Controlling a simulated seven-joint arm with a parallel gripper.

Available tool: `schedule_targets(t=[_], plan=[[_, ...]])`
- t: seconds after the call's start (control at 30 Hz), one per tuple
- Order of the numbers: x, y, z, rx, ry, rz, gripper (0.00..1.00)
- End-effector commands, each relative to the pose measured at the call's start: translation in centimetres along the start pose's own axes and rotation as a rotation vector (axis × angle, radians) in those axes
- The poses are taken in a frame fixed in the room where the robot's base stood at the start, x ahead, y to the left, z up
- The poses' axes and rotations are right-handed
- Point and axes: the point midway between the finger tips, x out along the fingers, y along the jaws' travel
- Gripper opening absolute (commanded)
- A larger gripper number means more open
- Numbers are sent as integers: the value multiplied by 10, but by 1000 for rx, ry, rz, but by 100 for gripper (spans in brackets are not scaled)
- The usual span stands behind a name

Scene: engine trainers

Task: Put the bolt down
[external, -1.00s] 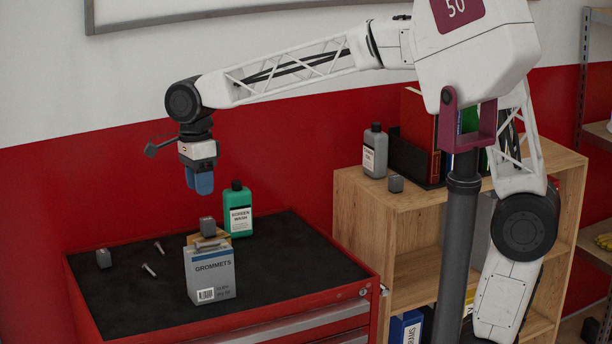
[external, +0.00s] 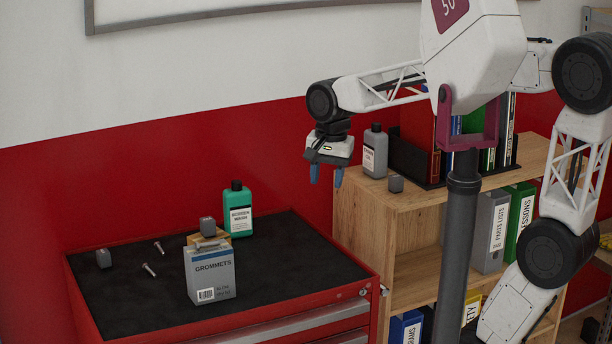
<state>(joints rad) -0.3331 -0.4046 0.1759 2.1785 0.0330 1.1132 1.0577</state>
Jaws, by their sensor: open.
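Two bolts lie on the black top of the red cabinet (external: 120,305): one upper bolt (external: 158,247) and one lower bolt (external: 149,269). A third bolt (external: 211,245) lies across the top of the grey grommets box (external: 210,276). Which one the task means I cannot tell. My gripper (external: 326,175) is open and empty, with its blue fingers pointing down. It is raised well above and to the right of the bolts in the picture, near the left side of the wooden shelf.
A grey cube (external: 207,225) sits on a wooden block (external: 196,239) behind the box. A green bottle (external: 238,210) stands beside them. Another grey cube (external: 104,259) is at the left. The wooden shelf (external: 362,215) holds a grey bottle (external: 375,152), a small cube (external: 396,184) and binders.

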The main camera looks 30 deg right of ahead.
Motion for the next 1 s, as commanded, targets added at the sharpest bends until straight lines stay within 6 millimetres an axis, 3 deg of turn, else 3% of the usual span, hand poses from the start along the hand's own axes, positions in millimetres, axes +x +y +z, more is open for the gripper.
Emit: schedule_targets(t=[0.03, 0.3, 0.6, 0.8, 1.0], plan=[[2, 18, -5, -39, 11, -8, 45], [18, 99, -17, -308, 74, -31, 45], [43, 176, -15, -589, 150, -19, 45], [54, 202, -11, -697, 178, -6, 45], [57, 207, -10, -724, 184, -2, 45]])
